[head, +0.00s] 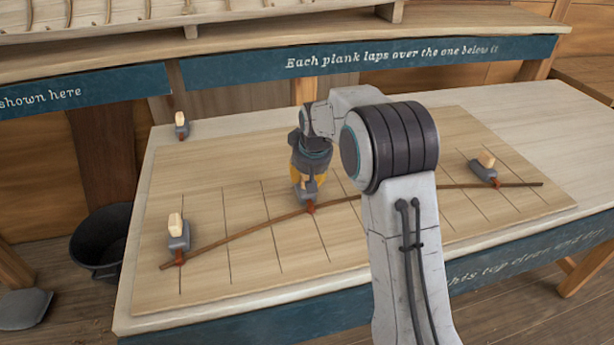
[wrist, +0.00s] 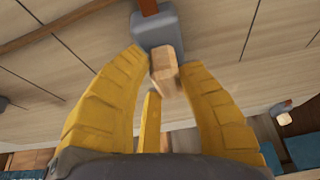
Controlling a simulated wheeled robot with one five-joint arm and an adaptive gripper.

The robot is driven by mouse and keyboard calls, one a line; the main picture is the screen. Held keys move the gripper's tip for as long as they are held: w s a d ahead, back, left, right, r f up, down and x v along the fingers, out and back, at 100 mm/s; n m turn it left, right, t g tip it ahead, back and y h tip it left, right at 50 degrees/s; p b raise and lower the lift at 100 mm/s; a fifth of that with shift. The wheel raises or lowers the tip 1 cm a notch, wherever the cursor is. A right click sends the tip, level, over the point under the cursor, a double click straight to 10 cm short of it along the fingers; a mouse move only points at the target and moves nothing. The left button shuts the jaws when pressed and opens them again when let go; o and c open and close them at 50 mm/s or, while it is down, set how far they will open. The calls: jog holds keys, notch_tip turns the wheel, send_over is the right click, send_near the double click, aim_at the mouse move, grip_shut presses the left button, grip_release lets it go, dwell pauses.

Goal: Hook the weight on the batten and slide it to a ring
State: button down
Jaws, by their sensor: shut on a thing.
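The batten (head: 245,230) is a thin brown strip curving across the ruled board (head: 215,190). It also shows at upper left in the wrist view (wrist: 70,27). My gripper (wrist: 165,70) has its yellow fingers shut around the pale wooden knob of a grey weight (wrist: 158,32). In the head view this weight (head: 306,192) sits at the middle of the batten, its reddish hook appearing to meet the strip. Whether the hook is fully over it I cannot tell. One weight (head: 179,240) stands at the batten's left end, another (head: 486,172) near its right end. I cannot make out any ring.
A spare weight (head: 182,125) stands at the table's back left corner and also shows in the wrist view (wrist: 283,114). A dark bucket (head: 100,240) is on the floor at left. A blue-edged bench (head: 420,55) runs behind. The board's front is clear.

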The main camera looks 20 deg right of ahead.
jog(key=shift+r, duration=0.15)
jog(key=c, duration=0.9)
grip_release()
jog(key=shift+o, duration=0.2)
jog(key=shift+s+f, duration=0.1)
jog(key=shift+f, duration=0.1)
jog(key=v, duration=1.2)
jog(key=shift+r, duration=0.3)
notch_tip(320, 180, up, 7)
jog(key=p, duration=0.6)
send_over(312, 201)
jog(key=shift+s+a+f, duration=0.1)
jog(key=shift+s, duration=0.25)
